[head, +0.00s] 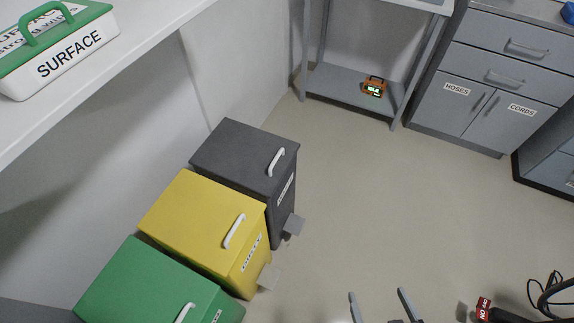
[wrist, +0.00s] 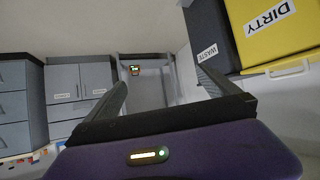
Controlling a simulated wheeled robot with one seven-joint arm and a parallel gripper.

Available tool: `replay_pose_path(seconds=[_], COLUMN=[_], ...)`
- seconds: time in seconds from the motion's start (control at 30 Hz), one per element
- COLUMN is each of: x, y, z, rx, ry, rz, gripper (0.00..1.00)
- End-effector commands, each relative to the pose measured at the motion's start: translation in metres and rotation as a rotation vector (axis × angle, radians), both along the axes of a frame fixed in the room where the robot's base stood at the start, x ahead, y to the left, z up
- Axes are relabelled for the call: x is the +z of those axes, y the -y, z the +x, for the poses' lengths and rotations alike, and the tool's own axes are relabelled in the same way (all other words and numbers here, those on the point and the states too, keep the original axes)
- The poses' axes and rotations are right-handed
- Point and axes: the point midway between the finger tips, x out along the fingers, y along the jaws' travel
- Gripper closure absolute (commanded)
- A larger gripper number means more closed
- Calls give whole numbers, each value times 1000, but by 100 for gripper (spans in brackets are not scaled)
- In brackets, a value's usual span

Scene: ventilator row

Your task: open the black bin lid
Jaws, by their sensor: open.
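The black bin (head: 281,205) stands on the floor at the far end of a row of bins. Its black lid (head: 240,152) lies flat and closed, with a white handle (head: 276,162) near its right edge. A grey pedal (head: 293,224) sticks out low at its front. In the wrist view the black bin (wrist: 207,35) is at the upper right, with a label partly reading WAST. My gripper (head: 378,294) is open and empty over the floor, to the right of the bins and apart from them. Its two fingers also show in the wrist view (wrist: 160,88).
A yellow bin (head: 200,220) labelled DIRTY and a green bin (head: 150,285) stand beside the black one. A white shelf (head: 150,55) overhangs at left. A grey rack (head: 345,88) and cabinets (head: 475,105) stand at the back. The floor (head: 390,200) between is clear.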

Motion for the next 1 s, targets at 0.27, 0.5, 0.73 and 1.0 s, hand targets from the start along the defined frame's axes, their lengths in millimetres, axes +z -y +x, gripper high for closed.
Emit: replay_pose_path(seconds=[0.27, 0.5, 0.73, 1.0], x=[-111, -132, -93, -15], y=[-41, -98, -157, -201], z=[113, 213, 297, 347], rx=[213, 467, 747, 994], ry=[-65, -17, 145, 381], rz=[82, 187, 295, 382], gripper=[0, 0, 0, 0])
